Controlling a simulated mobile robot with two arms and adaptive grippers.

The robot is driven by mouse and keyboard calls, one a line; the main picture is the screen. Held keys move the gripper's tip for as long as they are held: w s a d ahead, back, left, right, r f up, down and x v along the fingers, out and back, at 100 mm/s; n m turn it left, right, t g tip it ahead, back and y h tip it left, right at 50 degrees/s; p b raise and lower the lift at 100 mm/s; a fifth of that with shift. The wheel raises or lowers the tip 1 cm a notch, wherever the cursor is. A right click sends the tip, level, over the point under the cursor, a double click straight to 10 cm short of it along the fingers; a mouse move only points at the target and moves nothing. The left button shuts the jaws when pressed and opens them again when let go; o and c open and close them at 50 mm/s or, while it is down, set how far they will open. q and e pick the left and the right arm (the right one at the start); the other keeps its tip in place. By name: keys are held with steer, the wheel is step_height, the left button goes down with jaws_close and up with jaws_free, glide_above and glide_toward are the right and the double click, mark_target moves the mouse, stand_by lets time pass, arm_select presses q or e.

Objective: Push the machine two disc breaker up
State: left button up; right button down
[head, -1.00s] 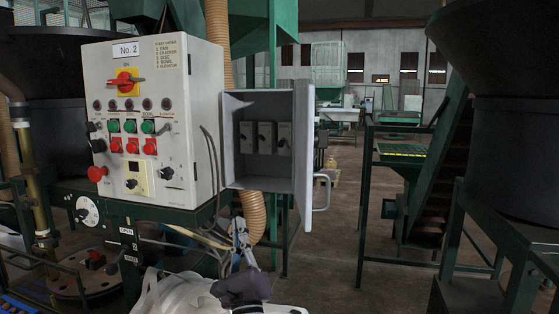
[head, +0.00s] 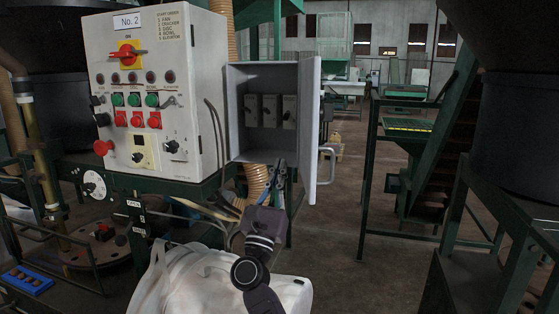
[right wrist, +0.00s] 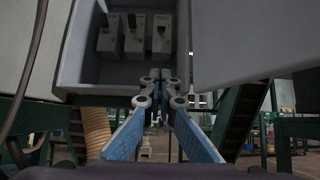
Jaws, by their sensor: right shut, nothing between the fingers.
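Three breakers sit side by side inside an open grey box: left (head: 251,112), middle (head: 270,112) and right (head: 289,113). In the right wrist view they show at the top as left (right wrist: 107,42), middle (right wrist: 134,42) and right (right wrist: 161,44). The control panel marked No. 2 (head: 187,110) stands to the left of the box. My right gripper (head: 279,166) is shut and empty, in front of the box's lower edge and below the breakers. Its blue fingers also show in the right wrist view (right wrist: 160,82). My left gripper is out of view.
The box door (head: 311,135) stands open at right, with a handle (head: 327,165) on its outer side. A white bag (head: 215,285) lies below my right arm. A corrugated hose (head: 256,183) hangs under the box.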

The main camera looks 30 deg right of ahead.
mark_target(287, 116)
steer(key=p+x, duration=0.2)
steer(key=x, duration=0.6)
steer(key=shift+s+a+r+p, duration=0.1)
steer(key=shift+p, duration=0.2)
steer(key=r, duration=0.1)
steer(key=p, duration=0.1)
steer(key=a+r+p, duration=0.1)
steer(key=shift+s+r, duration=0.35)
steer(key=shift+s, duration=0.05)
steer(key=shift+s+a+r, duration=0.2)
steer(key=shift+r, duration=0.1)
steer(key=shift+w+f, duration=0.1)
steer(key=shift+p, duration=0.3)
